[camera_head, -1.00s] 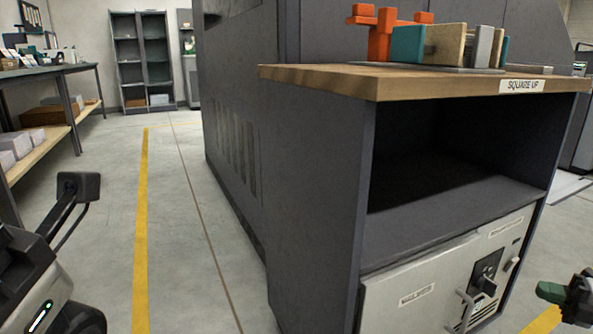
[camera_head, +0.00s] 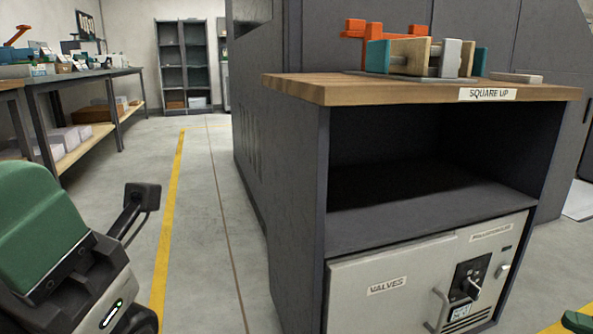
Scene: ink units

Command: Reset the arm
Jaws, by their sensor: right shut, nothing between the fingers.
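My right gripper (camera_head: 577,321) shows only as a green tip at the bottom right corner. It is shut with nothing in it, low and to the right of the workbench cabinet. Most of it and its arm are cut off by the frame. My left arm (camera_head: 70,260), green and grey with a black bracket part, fills the lower left. Its fingers are not in view. Neither arm visibly touches anything.
The wooden-topped cabinet (camera_head: 400,92) labelled SQUARE UP holds an orange, teal and tan fixture (camera_head: 408,55). Benches (camera_head: 90,78) stand left. Floor is clear along the yellow line (camera_head: 170,215).

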